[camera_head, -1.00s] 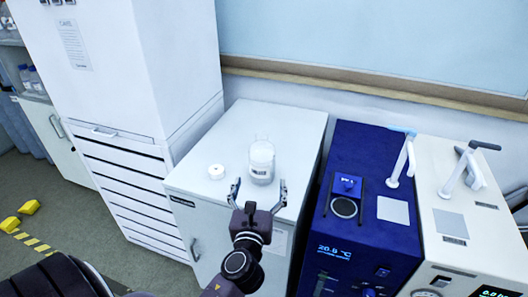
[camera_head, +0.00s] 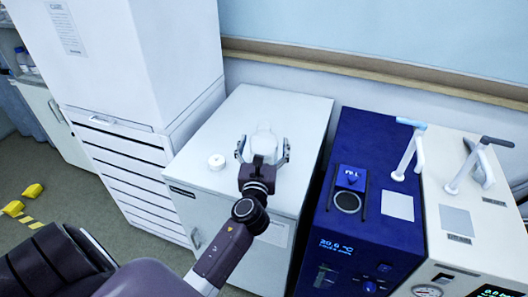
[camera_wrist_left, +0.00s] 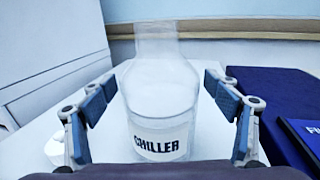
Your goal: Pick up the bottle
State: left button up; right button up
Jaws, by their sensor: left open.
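A clear bottle (camera_head: 264,141) stands upright on the white cabinet top (camera_head: 290,112). In the left wrist view the bottle (camera_wrist_left: 160,85) carries a white label reading "CHILLER". My left gripper (camera_head: 263,150) is open, with one finger on each side of the bottle. In the left wrist view its fingers (camera_wrist_left: 160,97) show gaps to the bottle on both sides. The gripper body hides the bottle's lower part in the head view. My right gripper is not in view.
A small white round cap-like piece (camera_head: 216,161) lies left of the bottle. A tall white cabinet (camera_head: 160,60) stands to the left. A blue device (camera_head: 375,160) and a cream device (camera_head: 450,195) with raised handles stand to the right.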

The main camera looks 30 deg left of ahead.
pick_arm(q)
jog(key=c, duration=1.9)
jog(key=shift+r, duration=0.15)
jog(key=shift+c, duration=0.7)
